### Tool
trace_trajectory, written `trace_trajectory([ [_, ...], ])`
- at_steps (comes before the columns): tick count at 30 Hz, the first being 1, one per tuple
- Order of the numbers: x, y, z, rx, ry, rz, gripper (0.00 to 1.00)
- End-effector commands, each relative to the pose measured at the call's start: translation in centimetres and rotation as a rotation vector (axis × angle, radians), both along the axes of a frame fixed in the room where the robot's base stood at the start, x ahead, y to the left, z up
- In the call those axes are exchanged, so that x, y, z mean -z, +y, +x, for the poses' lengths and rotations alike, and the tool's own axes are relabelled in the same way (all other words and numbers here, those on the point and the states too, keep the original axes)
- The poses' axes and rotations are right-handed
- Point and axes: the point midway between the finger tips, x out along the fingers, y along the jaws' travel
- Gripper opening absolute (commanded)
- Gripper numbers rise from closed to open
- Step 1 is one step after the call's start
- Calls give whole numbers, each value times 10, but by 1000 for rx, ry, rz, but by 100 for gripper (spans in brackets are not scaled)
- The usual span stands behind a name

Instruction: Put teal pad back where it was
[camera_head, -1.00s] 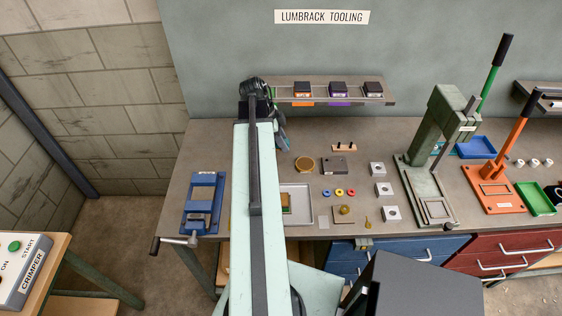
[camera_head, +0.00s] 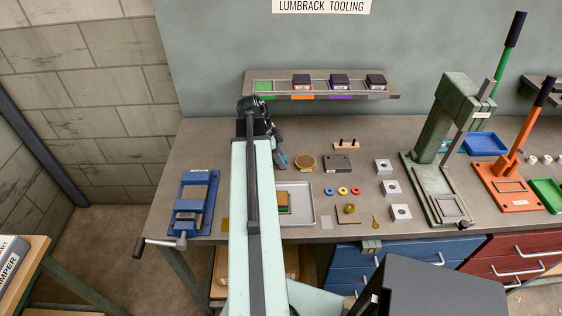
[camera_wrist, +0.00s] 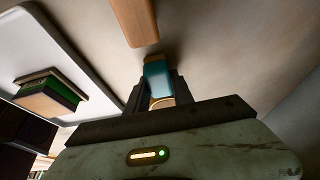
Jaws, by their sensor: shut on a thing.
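The teal pad (camera_wrist: 157,75) is held between the fingers of my gripper (camera_wrist: 158,92) in the wrist view, with a tan part showing at its near end. In the head view my gripper (camera_head: 277,150) hangs over the bench, left of the round brass piece, and a bit of teal (camera_head: 282,160) shows at its tip. My arm hides part of the bench below it. The back shelf (camera_head: 330,96) has a green-marked place (camera_head: 263,87) at its left end with no block on it. Its other marked places hold dark blocks (camera_head: 301,81).
A pale tray (camera_head: 307,219) with a green-and-tan block (camera_head: 284,202) lies beside my arm. A blue vise (camera_head: 195,203) stands left. Small blocks and rings lie right of the tray. A green press (camera_head: 437,150) stands further right. A wooden strip (camera_wrist: 135,20) shows in the wrist view.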

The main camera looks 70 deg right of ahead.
Motion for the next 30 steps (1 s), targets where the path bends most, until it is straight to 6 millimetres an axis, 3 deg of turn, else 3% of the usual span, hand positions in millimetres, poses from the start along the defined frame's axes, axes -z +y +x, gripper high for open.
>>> trace_trajectory([
  [6,4,0,0,-1,0,0,0],
  [7,2,0,0,-1,0,0,37],
  [9,2,0,0,-1,0,0,50],
  [22,-6,1,1,-2,0,0,50],
  [30,-51,6,17,-3,0,0,50],
])
